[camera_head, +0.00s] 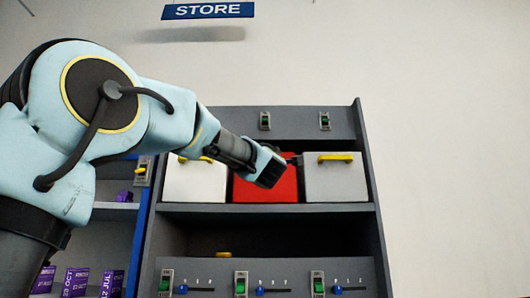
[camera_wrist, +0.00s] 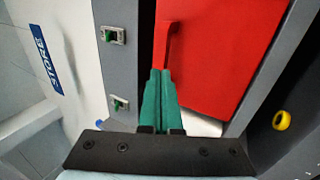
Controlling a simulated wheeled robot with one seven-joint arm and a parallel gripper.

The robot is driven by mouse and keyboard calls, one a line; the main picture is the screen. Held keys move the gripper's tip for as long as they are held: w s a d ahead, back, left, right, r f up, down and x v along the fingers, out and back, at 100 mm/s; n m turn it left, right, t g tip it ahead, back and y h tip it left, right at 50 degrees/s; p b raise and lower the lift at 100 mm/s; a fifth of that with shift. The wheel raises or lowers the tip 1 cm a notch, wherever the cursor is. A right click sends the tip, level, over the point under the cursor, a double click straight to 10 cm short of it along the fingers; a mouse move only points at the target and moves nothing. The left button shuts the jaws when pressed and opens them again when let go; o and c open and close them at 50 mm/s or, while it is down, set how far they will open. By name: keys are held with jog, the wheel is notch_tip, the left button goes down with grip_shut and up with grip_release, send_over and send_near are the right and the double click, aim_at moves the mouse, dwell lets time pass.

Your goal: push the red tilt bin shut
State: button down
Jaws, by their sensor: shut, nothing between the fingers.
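The red tilt bin (camera_head: 278,188) sits in the upper row of the grey cabinet, between two pale bins. My arm and gripper (camera_head: 294,160) cover much of its upper front in the head view. In the wrist view the bin's red face (camera_wrist: 232,50) fills the upper right, with a red handle (camera_wrist: 169,42) along its left side. My gripper (camera_wrist: 160,74) shows as green fingers shut together with nothing between them. The fingertips are at the handle's lower end; I cannot tell whether they touch it. How far the bin is tilted is not clear.
A white bin (camera_head: 195,183) and a light grey bin (camera_head: 338,183), both with yellow handles, flank the red one. Green switches (camera_head: 265,121) are above. An open shelf and sliders (camera_head: 260,291) are below. A blue shelf with purple boxes (camera_head: 76,281) stands at left.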

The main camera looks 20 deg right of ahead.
jog(key=p+x, duration=0.1)
jog(key=x, duration=0.1)
jog(key=r+p+x, duration=0.1)
jog(key=p+x, duration=0.1)
dwell(0.5)
jog(key=shift+r, duration=0.1)
dwell(0.4)
